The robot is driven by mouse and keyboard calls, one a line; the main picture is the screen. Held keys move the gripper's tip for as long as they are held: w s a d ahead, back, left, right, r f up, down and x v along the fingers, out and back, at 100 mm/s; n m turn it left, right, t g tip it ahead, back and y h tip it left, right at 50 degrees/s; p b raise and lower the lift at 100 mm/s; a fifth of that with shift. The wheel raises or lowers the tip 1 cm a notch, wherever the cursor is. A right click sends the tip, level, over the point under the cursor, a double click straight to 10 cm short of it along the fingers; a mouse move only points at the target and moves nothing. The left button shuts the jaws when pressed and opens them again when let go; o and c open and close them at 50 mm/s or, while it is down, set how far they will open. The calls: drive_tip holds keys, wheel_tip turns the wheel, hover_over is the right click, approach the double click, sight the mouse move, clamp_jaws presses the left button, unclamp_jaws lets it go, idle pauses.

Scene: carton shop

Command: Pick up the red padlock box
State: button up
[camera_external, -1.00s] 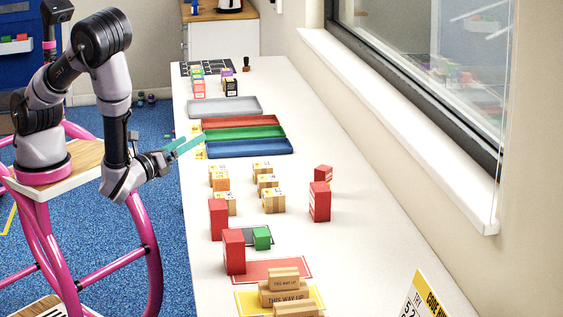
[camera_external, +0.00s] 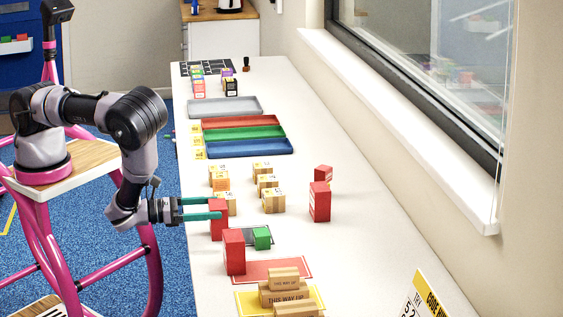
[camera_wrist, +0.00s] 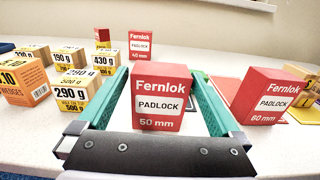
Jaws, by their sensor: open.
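Several red padlock boxes stand on the white table. A red "Fernlok PADLOCK 50 mm" box (camera_wrist: 158,98) is upright between the two green fingers of my open gripper (camera_wrist: 158,76); I cannot tell whether either finger touches it. In the external view this box (camera_external: 218,230) stands near the table's left edge, with my gripper (camera_external: 214,209) reaching in from the left. A 60 mm padlock box (camera_wrist: 268,98) stands to its right, also seen in the external view (camera_external: 234,254). A 40 mm padlock box (camera_wrist: 140,44) stands farther back, also in the external view (camera_external: 320,203).
Cartons with gram labels (camera_wrist: 74,89) stand left of my gripper in the wrist view. A smaller red box (camera_wrist: 102,35) is behind them. A green box (camera_external: 262,238) sits near the 60 mm box. Red, green and blue trays (camera_external: 250,148) lie farther along the table.

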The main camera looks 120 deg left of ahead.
drive_tip(key=shift+x, duration=2.7)
drive_tip(key=c, duration=1.3)
